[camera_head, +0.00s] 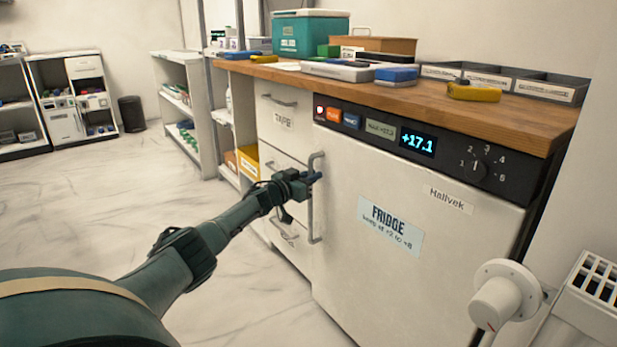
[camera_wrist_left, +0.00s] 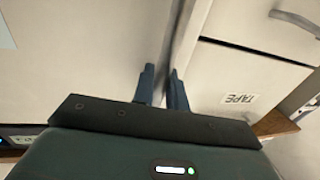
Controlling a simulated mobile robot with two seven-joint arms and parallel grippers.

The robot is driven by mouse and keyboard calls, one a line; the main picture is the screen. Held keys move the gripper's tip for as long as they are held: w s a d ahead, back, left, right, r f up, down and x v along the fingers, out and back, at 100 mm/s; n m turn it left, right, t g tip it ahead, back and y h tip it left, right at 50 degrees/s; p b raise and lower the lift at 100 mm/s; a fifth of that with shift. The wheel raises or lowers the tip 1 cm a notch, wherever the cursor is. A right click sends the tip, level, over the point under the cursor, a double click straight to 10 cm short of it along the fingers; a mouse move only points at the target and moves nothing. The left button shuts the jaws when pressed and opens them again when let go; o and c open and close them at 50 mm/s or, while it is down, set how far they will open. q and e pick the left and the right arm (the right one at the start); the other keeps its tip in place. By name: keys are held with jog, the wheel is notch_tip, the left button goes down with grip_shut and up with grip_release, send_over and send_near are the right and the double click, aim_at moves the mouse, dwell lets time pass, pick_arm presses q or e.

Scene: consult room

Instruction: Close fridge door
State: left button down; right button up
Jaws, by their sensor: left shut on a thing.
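The fridge (camera_head: 400,240) is under the wooden counter, with a white door, a "FRIDGE" label and a display reading +17.1. Its door looks shut or nearly shut; a small gap cannot be ruled out. The vertical grey door handle (camera_head: 316,215) is at the door's left edge. My left gripper (camera_head: 312,178) is shut on the upper part of this handle. In the left wrist view, the two fingers (camera_wrist_left: 162,88) point at the door's edge beside the drawers, and the handle between them is hard to make out. My right gripper is not in view.
White drawers (camera_head: 283,122), one labelled TAPE, adjoin the fridge on the left. A white radiator valve (camera_head: 495,300) and radiator (camera_head: 590,285) stand close at the right. Boxes and trays lie on the counter (camera_head: 420,95). The floor (camera_head: 90,200) at left is clear.

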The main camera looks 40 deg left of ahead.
pick_arm(q)
jog(key=shift+w+r, duration=0.25)
jog(key=shift+w, duration=0.1)
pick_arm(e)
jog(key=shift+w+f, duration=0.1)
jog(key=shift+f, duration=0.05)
pick_arm(q)
jog(key=c, duration=1.5)
grip_release()
jog(key=shift+w+d+f, duration=0.1)
jog(key=shift+f, duration=0.1)
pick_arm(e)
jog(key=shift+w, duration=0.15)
pick_arm(q)
jog(key=shift+d+f, duration=0.1)
